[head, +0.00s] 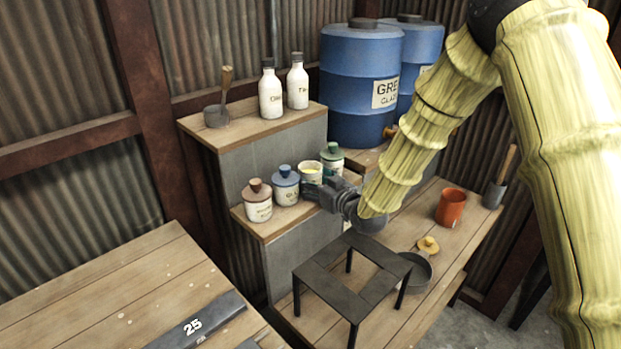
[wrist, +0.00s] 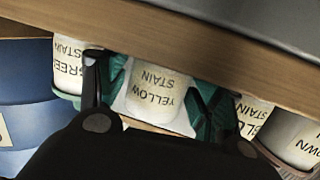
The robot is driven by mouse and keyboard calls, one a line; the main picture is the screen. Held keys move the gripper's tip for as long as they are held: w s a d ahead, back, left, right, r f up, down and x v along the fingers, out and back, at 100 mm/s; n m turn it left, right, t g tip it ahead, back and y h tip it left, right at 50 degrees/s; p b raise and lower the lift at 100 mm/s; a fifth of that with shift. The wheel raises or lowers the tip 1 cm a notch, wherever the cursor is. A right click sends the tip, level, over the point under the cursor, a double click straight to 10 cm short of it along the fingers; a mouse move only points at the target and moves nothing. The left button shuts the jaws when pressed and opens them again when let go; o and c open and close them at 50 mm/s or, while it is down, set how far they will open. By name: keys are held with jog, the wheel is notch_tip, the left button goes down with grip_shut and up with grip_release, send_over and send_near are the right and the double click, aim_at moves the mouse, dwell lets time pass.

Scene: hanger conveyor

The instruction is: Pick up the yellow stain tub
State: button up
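The yellow stain tub (head: 311,171) is a white pot, open on top with yellow inside, standing on the lower step of a wooden shelf between the green and blue stain tubs. In the wrist view the yellow stain tub (wrist: 157,85) shows its label upside down. My gripper (head: 322,192) reaches it from the front right and hides its lower part. In the wrist view my gripper (wrist: 158,95) has one teal-padded finger on each side of the tub, close to its walls. I cannot tell whether the pads press on it.
The green stain tub (head: 332,158), blue stain tub (head: 286,187) and brown stain tub (head: 258,203) stand close by.

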jog(key=c, duration=0.8)
jog(key=shift+r, duration=0.2)
